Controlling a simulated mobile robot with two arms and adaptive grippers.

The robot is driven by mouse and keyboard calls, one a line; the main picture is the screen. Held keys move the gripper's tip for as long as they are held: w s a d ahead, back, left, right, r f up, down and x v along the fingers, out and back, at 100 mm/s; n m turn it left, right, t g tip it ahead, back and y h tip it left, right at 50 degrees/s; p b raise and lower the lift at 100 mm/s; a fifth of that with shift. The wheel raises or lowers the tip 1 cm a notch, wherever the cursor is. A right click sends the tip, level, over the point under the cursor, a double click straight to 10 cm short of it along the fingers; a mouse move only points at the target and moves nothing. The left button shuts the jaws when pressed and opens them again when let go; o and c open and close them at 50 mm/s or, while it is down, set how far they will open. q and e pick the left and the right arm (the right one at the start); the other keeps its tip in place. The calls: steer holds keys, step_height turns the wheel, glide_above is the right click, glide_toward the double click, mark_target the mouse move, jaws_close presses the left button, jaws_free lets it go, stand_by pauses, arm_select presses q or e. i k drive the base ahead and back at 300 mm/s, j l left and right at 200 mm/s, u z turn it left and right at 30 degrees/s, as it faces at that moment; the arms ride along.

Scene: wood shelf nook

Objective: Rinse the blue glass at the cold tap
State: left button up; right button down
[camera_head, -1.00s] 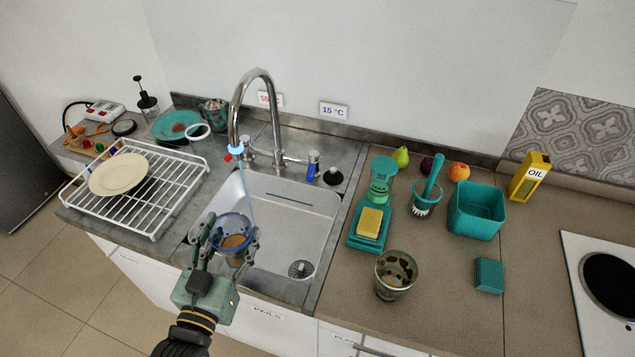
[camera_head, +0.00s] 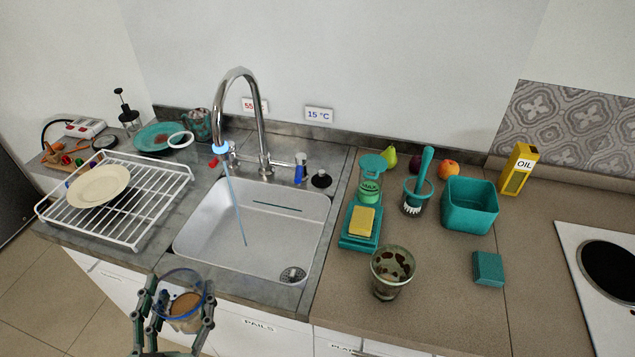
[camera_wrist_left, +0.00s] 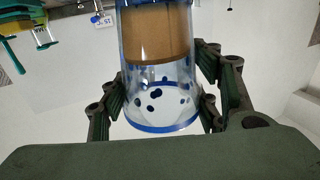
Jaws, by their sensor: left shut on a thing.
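My left gripper (camera_head: 178,318) is shut on the blue glass (camera_head: 184,283), a clear tumbler with blue rims. The glass shows in front of the sink's front edge, apart from the water. In the left wrist view the glass (camera_wrist_left: 158,75) sits between the fingers, with brown matter inside and dark blue spots on its wall. The chrome tap (camera_head: 241,90) arches over the sink (camera_head: 215,225). A thin blue water stream (camera_head: 233,195) falls from its spout into the basin. The blue cold handle (camera_head: 300,168) is at the right by the 15 °C label (camera_head: 318,114). My right gripper is not in view.
A white rack (camera_head: 130,235) holding a cream plate (camera_head: 98,186) stands left of the sink.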

mark_target(300, 159)
steer(key=k+j+u, duration=0.1)
steer(key=k+j, duration=0.65)
steer(key=k, duration=0.15)
